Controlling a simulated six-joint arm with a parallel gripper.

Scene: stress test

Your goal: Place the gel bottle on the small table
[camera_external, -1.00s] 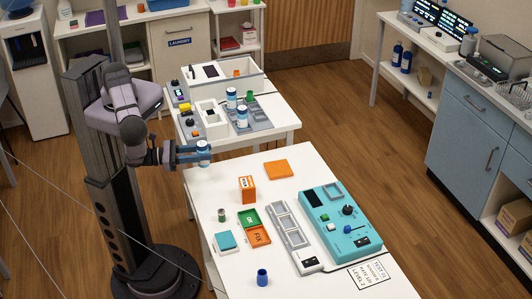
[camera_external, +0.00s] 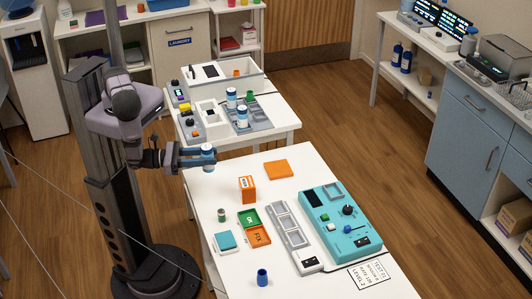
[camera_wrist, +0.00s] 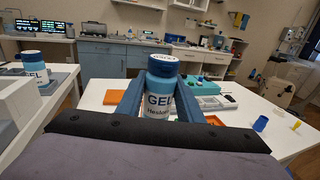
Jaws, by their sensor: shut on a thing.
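The gel bottle (camera_external: 208,150), white and blue with a blue cap, is held upright between the blue fingers of my gripper (camera_external: 206,158). In the wrist view the bottle (camera_wrist: 161,92) shows its GEL label, with a finger on each side. The bottle is in the air near the back left corner of the white front table (camera_external: 215,185). A second white table (camera_external: 262,136) stands behind it. Which of the two is the small table I cannot tell.
The second table holds two similar bottles (camera_external: 242,117) in a grey rack and a white box. The front table bears an orange flat square (camera_external: 278,169), an orange box (camera_external: 247,189), a teal device (camera_external: 340,222) and a blue cup (camera_external: 262,277). Its back left corner is bare.

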